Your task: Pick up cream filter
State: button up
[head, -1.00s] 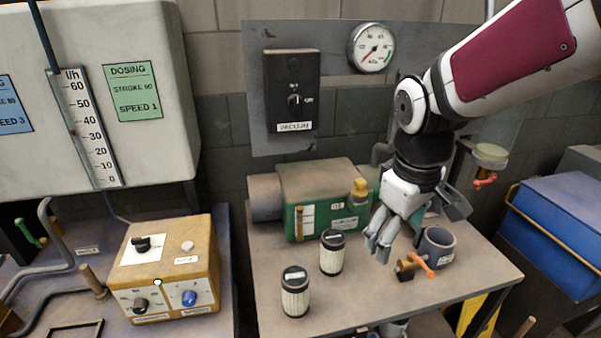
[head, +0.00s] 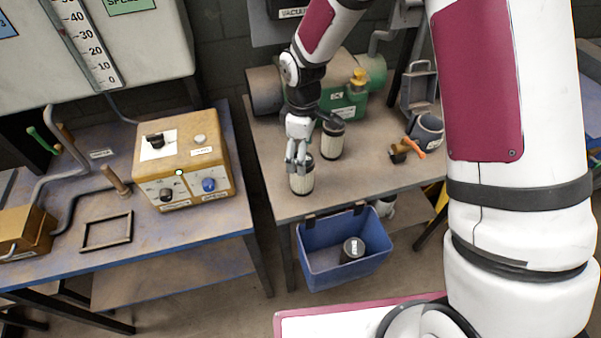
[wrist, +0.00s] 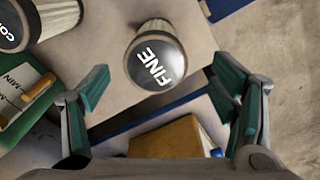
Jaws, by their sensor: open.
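A cream filter with a black cap (head: 302,183) stands upright near the front left edge of the right-hand table. In the wrist view its cap reads FINE (wrist: 155,62). My gripper (head: 297,155) is above this filter, pointing down. In the wrist view my gripper (wrist: 162,80) has its fingers apart, with the filter's cap showing between them and nothing held. A second cream filter (head: 332,145) stands behind it, nearer the green pump. Its cap, partly cut off in the wrist view (wrist: 10,25), shows the letters CO.
A green pump (head: 350,105) stands behind the filters. A grey cup (head: 428,130) and an orange-handled valve (head: 398,153) sit to the right. A yellow control box (head: 185,160) stands on the left table.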

jog(key=shift+w+f+p, duration=0.2)
jog(key=shift+f+p, duration=0.45)
jog(key=shift+f, duration=3.55)
jog(key=shift+c, duration=0.3)
jog(key=c, duration=1.3)
